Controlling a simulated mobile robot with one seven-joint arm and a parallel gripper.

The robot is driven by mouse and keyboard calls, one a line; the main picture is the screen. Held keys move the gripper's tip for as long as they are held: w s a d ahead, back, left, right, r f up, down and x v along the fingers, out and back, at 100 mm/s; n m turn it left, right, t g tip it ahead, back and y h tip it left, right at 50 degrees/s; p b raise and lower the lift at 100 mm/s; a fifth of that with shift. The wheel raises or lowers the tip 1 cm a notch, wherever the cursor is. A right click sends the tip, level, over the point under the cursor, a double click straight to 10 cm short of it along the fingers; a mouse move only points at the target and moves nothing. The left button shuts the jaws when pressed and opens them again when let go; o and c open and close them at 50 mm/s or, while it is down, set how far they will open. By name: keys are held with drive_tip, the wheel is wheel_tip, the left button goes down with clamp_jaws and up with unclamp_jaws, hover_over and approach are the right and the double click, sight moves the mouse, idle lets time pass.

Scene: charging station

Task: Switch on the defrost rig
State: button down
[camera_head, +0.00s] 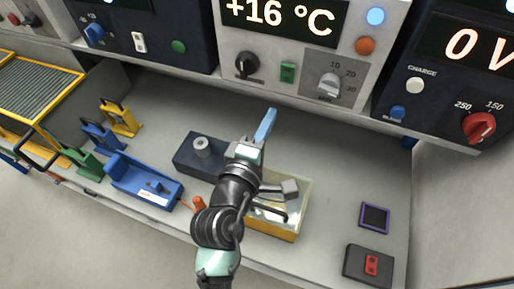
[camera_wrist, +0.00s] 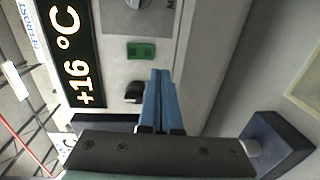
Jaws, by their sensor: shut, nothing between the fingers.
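The defrost rig (camera_head: 230,40) is a light grey panel with a lit display (camera_head: 283,15) reading +16 °C. A green rocker switch (camera_head: 288,72) sits low on its face between a black knob (camera_head: 246,65) and a grey dial (camera_head: 329,85). The wrist view shows the panel turned sideways, with the green switch (camera_wrist: 141,50) and black knob (camera_wrist: 133,92) beyond my fingertips. My gripper (camera_head: 271,112) has blue fingers, shut and empty, below the panel and apart from it. In the wrist view my fingers (camera_wrist: 161,74) point toward the switch area. I cannot tell the switch's position.
A blue lamp (camera_head: 375,16) and an orange button (camera_head: 365,45) are at the rig's right. Dark panels flank it, one with a red knob (camera_head: 479,127). Below my arm are a yellow tray (camera_head: 270,232) and a dark block (camera_head: 187,157).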

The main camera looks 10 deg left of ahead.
drive_tip(key=v, duration=0.2)
drive_tip(key=f+b+v, duration=0.1)
drive_tip(key=v, duration=0.2)
drive_tip(key=shift+s, duration=0.25)
drive_tip(key=shift+s+r, duration=0.1)
drive_tip(key=shift+s, duration=0.05)
